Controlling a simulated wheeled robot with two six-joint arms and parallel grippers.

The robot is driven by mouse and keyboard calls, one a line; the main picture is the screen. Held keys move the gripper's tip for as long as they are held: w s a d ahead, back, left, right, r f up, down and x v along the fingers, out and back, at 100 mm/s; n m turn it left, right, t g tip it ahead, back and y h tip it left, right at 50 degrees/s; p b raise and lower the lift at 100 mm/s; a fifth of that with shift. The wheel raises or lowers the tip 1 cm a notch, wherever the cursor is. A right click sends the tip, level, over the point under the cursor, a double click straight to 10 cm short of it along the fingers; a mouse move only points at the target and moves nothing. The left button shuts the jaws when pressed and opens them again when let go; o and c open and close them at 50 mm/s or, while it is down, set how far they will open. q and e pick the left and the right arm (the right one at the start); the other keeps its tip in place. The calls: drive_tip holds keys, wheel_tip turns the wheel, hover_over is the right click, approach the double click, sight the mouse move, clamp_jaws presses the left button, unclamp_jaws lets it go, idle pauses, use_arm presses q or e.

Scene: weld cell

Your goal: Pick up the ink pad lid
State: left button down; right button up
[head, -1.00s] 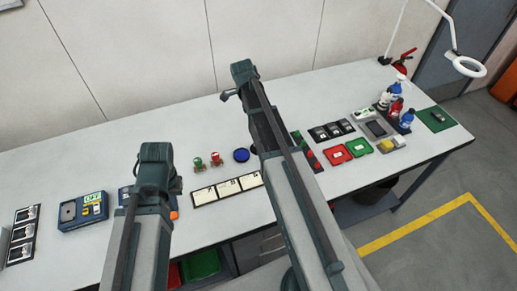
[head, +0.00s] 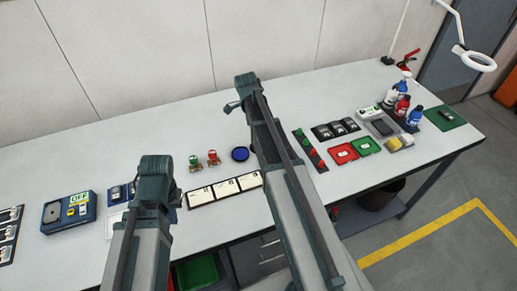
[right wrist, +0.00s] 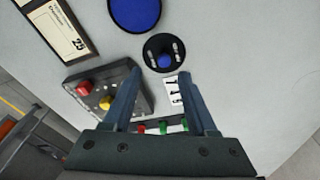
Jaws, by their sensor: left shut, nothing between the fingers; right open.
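A round black piece with a blue knob (right wrist: 164,60), which looks like the ink pad lid, lies on the bench in the right wrist view. It is just beyond my right gripper (right wrist: 160,76), whose two fingers are apart with nothing held. A blue round pad with a dark rim (right wrist: 135,12) lies beyond it; it also shows in the head view (head: 240,154), left of my right arm. The lid-like piece is hidden behind my right arm in the head view. My left gripper (head: 175,194) is shut and empty over the bench, mostly hidden by its own wrist.
A dark control box (right wrist: 103,88) with red and yellow buttons stands close left of my right fingers. Label cards (head: 222,189) lie along the front. Red (head: 343,153) and green (head: 367,147) trays sit to the right. The bench behind the blue pad is clear.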

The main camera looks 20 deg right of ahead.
sight(178, 230)
use_arm(q)
wheel_tip(178, 230, down, 4)
drive_tip(key=b, duration=0.3)
drive_tip(key=shift+r, duration=0.1)
use_arm(e)
drive_tip(key=f, duration=0.3)
drive_tip(key=shift+w+d+f, duration=0.2)
drive_tip(key=shift+w+f, duration=0.1)
drive_tip(key=shift+f, duration=0.1)
use_arm(q)
drive_tip(key=shift+f+b, duration=0.5)
drive_tip(key=shift+b, duration=0.05)
use_arm(e)
drive_tip(key=shift+f, duration=0.5)
use_arm(q)
drive_tip(key=shift+r, duration=0.1)
use_arm(e)
drive_tip(key=shift+d+r, duration=0.1)
drive_tip(key=shift+c, duration=0.3)
clamp_jaws()
